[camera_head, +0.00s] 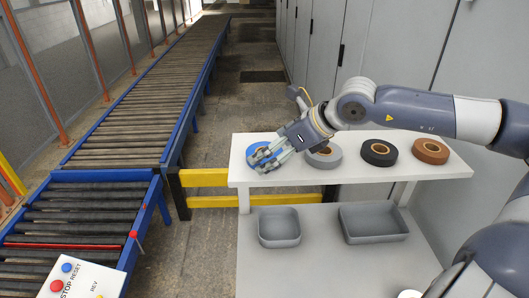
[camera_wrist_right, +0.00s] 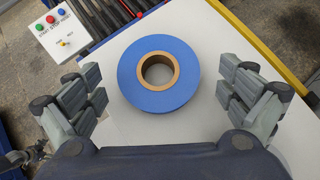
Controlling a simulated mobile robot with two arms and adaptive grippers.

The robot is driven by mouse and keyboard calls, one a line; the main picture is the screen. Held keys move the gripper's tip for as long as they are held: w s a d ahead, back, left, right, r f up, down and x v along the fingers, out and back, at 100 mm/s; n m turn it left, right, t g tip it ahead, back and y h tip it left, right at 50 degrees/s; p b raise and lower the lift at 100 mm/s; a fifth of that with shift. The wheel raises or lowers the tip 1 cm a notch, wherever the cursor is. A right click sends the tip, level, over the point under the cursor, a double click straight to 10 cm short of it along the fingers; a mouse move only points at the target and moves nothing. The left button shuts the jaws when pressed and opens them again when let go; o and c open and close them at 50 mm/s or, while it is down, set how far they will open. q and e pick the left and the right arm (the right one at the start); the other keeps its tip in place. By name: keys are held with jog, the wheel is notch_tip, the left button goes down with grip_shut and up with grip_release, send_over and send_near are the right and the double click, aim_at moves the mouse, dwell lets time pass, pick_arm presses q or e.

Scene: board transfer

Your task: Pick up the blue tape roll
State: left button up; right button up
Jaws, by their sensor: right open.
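The blue tape roll (camera_wrist_right: 128,78) lies flat on the white shelf top, its brown core facing up in the right wrist view. In the head view only part of the blue roll (camera_head: 257,149) shows, at the shelf's left end, partly hidden by my right gripper. My right gripper (camera_head: 264,160) is open above the roll. In the right wrist view its fingers (camera_wrist_right: 162,95) stand apart on either side of the roll, with gaps on both sides. I cannot tell the exact height over it. My left gripper does not show.
On the white shelf (camera_head: 300,178), a grey roll (camera_head: 328,160), a black roll (camera_head: 379,153) and a brown roll (camera_head: 431,151) stand in a row to the right. Two grey bins (camera_head: 279,240) (camera_head: 374,238) sit below. A roller conveyor (camera_head: 130,130) and a button panel (camera_head: 75,280) are left.

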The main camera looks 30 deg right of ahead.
jog(key=shift+w+a+f, duration=0.1)
jog(key=shift+a, duration=0.05)
jog(key=c, duration=1.2)
jog(key=shift+o, duration=0.2)
